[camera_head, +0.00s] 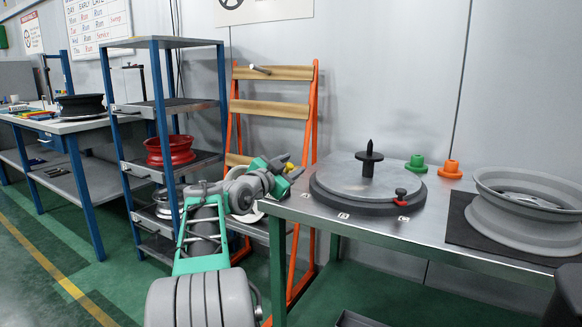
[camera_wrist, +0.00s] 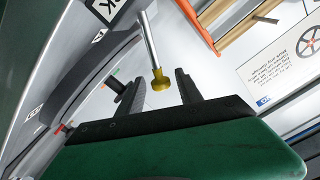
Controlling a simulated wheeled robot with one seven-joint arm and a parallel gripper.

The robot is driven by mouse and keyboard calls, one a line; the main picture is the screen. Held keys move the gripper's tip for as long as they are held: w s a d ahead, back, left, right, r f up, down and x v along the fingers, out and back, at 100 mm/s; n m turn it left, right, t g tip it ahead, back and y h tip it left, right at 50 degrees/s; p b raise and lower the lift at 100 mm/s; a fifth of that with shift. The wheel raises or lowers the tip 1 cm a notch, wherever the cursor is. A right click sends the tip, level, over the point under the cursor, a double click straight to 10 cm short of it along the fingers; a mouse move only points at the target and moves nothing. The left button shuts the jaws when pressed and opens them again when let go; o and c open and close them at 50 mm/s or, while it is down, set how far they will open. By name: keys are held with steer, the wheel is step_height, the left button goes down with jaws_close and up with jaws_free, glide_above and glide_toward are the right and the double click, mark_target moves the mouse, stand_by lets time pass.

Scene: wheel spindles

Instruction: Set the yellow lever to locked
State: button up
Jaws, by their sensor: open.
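The yellow lever is a thin metal rod (camera_wrist: 149,38) with a yellow knob (camera_wrist: 161,81) at its end. In the wrist view the knob lies between the two dark fingers of my gripper (camera_wrist: 162,78), which are open with a gap on each side of it. In the head view the yellow knob (camera_head: 289,168) shows between the fingers of my gripper (camera_head: 290,165), at the left end of the metal table (camera_head: 457,222). The lever's base is hidden there. A label ending in "K" (camera_wrist: 108,7) is near the rod in the wrist view.
A round turntable (camera_head: 330,177) with a black spindle (camera_head: 369,160) and a small red-handled part (camera_head: 401,198) stands right of my gripper. Green (camera_head: 417,164) and orange (camera_head: 450,170) pieces and a grey wheel rim (camera_head: 530,212) are farther right. A shelf (camera_head: 187,105) and orange rack (camera_head: 313,110) stand behind.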

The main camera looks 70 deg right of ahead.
steer(key=w+a+p, duration=0.1)
steer(key=a, duration=0.6)
steer(key=shift+a, duration=0.4)
steer(key=shift+w, duration=0.1)
